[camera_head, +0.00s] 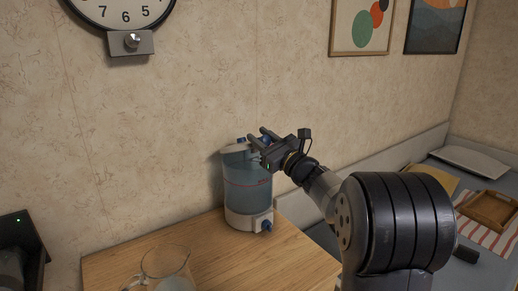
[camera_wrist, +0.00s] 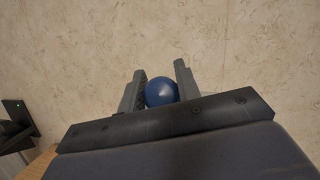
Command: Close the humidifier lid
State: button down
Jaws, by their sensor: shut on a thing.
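The humidifier (camera_head: 246,190) stands upright on the wooden table near the wall. It has a clear bluish tank with a red line, a white base and a blue knob low at the front. Its pale lid (camera_head: 237,149) is at the top of the tank; whether it sits fully flat is hard to tell because my gripper covers part of it. My gripper (camera_head: 259,138) is at the top of the humidifier. In the wrist view, my gripper (camera_wrist: 160,86) is shut on a round blue knob (camera_wrist: 161,92), which sits between the two fingers.
The wooden table (camera_head: 215,262) carries a glass jug (camera_head: 166,266) at its front left. A dark device (camera_head: 22,250) is at the far left. A wall clock (camera_head: 121,12) hangs above. A bench with a wooden tray (camera_head: 488,211) and cushions is at the right.

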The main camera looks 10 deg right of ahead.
jog(key=b, duration=0.1)
jog(key=f+b, duration=0.2)
jog(key=shift+s+d+f+t, duration=0.15)
jog(key=shift+s+d+t, duration=0.15)
jog(key=shift+s, duration=0.05)
jog(key=shift+s+d+f+b, duration=0.1)
jog(key=shift+s+f+b, duration=0.15)
jog(key=shift+f+b, duration=0.75)
jog(key=shift+s+d+f+b, duration=0.1)
jog(key=shift+s+f+b, duration=0.1)
jog(key=shift+f+b, duration=0.8)
jog(key=shift+s+d+f+b, duration=0.1)
jog(key=shift+s+f+b, duration=0.15)
jog(key=shift+f+b, duration=0.75)
jog(key=shift+r, duration=0.1)
jog(key=c, duration=1.1)
grip_release()
jog(key=shift+s, duration=0.1)
jog(key=shift+o, duration=0.2)
jog(key=shift+r, duration=0.15)
jog(key=shift+r, duration=0.15)
